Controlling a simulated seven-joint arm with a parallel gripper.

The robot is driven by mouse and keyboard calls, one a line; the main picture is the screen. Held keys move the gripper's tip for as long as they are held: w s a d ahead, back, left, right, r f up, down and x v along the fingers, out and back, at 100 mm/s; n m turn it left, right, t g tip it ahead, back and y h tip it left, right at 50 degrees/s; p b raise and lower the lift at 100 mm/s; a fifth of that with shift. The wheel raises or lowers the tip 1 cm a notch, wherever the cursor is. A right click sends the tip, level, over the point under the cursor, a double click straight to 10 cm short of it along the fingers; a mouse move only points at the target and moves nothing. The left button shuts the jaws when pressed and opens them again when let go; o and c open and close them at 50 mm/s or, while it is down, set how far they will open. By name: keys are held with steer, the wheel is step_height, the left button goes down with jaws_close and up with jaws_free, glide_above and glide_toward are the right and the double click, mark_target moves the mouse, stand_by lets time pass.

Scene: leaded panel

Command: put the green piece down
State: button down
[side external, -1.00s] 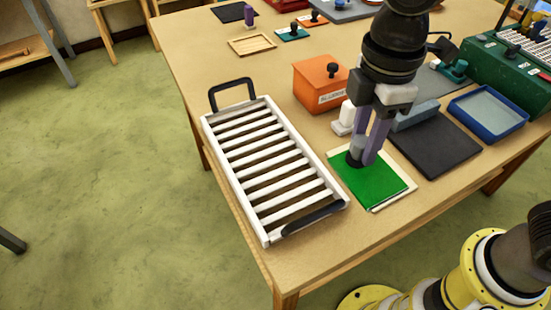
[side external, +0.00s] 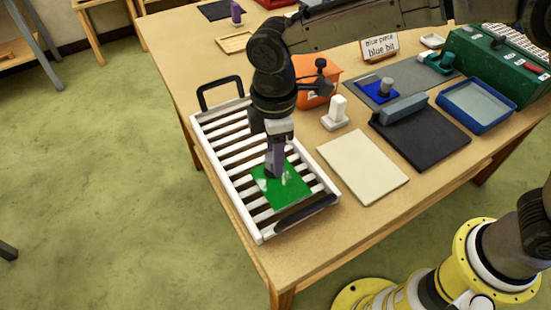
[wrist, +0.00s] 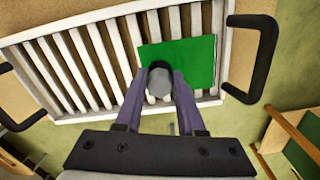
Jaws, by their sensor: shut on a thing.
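The green piece (side external: 291,190) is a flat square with a grey knob, and it also shows in the wrist view (wrist: 196,58). My gripper (side external: 274,172) is shut on its knob; in the wrist view the two purple fingers (wrist: 160,84) stand on either side of the grey knob. The piece is over the near end of the white slatted rack (side external: 222,185), close to its black handle. I cannot tell whether it touches the slats or hangs just above them.
A cream board (side external: 362,167) lies bare right of the rack. A white block (side external: 336,114), an orange box (side external: 318,92), a dark mat (side external: 436,137) and a blue tray (side external: 477,106) stand beyond. A blue piece (side external: 378,89) with a grey knob lies on a grey mat.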

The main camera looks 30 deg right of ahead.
steer(key=shift+f, duration=0.8)
steer(key=shift+f, duration=0.2)
steer(key=c, duration=0.5)
jaws_free()
step_height(320, 180, up, 12)
steer(key=shift+r, duration=0.2)
